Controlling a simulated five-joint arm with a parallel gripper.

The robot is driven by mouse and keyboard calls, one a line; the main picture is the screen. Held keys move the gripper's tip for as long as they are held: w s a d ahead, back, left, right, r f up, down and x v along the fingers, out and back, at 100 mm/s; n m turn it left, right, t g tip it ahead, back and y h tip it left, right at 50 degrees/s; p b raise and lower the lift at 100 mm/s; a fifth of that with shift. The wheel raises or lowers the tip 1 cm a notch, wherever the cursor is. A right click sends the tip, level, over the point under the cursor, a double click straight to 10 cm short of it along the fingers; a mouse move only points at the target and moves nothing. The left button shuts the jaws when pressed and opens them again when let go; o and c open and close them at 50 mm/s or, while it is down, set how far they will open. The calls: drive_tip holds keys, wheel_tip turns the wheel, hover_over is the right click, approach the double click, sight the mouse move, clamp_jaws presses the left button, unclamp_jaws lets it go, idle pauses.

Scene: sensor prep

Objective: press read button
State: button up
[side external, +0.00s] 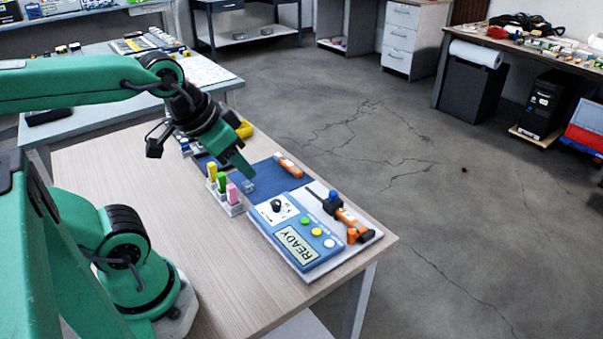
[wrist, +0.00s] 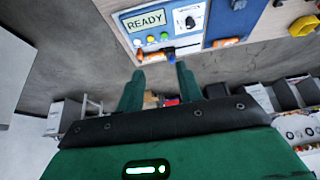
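A blue control panel (side external: 291,229) with a lit READY display (side external: 294,247) lies near the table's front right corner. It has a black knob (side external: 276,205) and green (side external: 305,220), yellow (side external: 316,232) and white (side external: 329,243) buttons. No readable label tells me which is the read button. In the wrist view the green (wrist: 164,36), yellow (wrist: 151,39) and white (wrist: 138,42) buttons are beyond my fingertips. My gripper (wrist: 160,77) is open and empty, its two green fingers apart. In the side view my gripper (side external: 244,165) hangs above the blue mat, behind the panel, touching no button.
An orange sensor (side external: 347,218) with a blue clamp (side external: 333,203) sits right of the buttons. Another orange piece (side external: 289,165) lies on the blue mat (side external: 262,169). A white rack (side external: 232,208) holds yellow, green and pink pieces left of the panel. The table's near left is clear.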

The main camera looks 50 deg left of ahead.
clamp_jaws()
idle(1.6)
